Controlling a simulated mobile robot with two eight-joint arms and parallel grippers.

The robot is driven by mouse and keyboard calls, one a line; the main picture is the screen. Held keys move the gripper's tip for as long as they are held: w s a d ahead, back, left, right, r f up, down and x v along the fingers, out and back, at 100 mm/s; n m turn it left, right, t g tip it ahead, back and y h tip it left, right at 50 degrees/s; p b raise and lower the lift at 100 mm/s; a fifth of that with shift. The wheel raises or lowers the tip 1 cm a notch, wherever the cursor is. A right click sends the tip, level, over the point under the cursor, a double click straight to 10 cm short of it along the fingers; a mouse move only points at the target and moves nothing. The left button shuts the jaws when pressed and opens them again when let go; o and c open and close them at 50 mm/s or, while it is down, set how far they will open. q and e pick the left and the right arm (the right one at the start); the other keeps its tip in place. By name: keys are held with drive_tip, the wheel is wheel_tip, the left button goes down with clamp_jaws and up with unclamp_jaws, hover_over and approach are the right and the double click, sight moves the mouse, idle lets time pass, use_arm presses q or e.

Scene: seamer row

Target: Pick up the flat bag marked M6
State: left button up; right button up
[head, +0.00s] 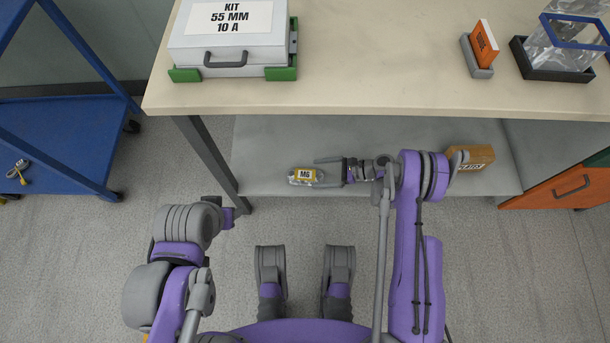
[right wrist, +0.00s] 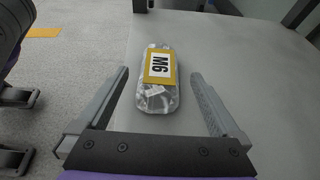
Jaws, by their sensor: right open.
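The flat bag marked M6 (right wrist: 158,95) is clear and silvery with a yellow-bordered white label. It lies on the grey lower shelf (right wrist: 230,75) under the bench. My right gripper (right wrist: 160,85) is open, with its fingers on either side of the bag and gaps on both sides in the right wrist view. In the head view the bag (head: 303,176) lies at the tips of my right gripper (head: 318,174). My left arm is at the lower left of the head view, and its gripper's fingers cannot be made out clearly.
The bench top (head: 380,85) overhangs the shelf. A bench leg (head: 212,160) stands left of the bag. A brown box (head: 470,163) sits on the shelf to the right. A grey kit case (head: 230,40) stands on the bench, and a blue cart (head: 60,130) is at left.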

sight(306, 175)
drive_tip(key=b+x, duration=0.1)
drive_tip(key=x, duration=0.5)
drive_tip(key=shift+f+b, duration=0.1)
drive_tip(key=shift+b, duration=0.3)
drive_tip(key=c, duration=1.4)
